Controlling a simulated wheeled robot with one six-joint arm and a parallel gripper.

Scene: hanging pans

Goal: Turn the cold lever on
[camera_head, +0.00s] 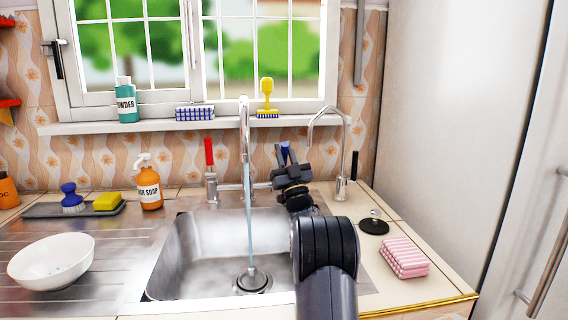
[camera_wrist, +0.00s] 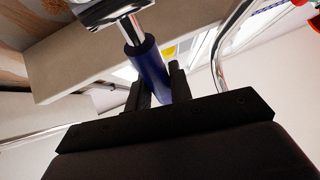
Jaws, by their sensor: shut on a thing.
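The cold lever is the blue-handled one. Its blue handle shows at my gripper in the head view (camera_head: 285,148) and between the two fingers in the wrist view (camera_wrist: 147,62). My gripper (camera_head: 290,172) is shut on the blue handle, and its black fingers show in the wrist view (camera_wrist: 156,84). The lever's base is hidden behind my gripper in the head view. The hot lever (camera_head: 209,155) has a red handle and stands upright left of the spout. The tall chrome faucet (camera_head: 244,125) stands between the levers, and a stream of water (camera_head: 249,220) runs from it to the drain.
The steel sink (camera_head: 190,255) lies below. A thin second tap (camera_head: 342,150) stands right of my gripper. An orange soap bottle (camera_head: 149,183) and a white bowl (camera_head: 52,262) are at left. A black plug (camera_head: 374,225) and a pink sponge (camera_head: 404,258) lie at right.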

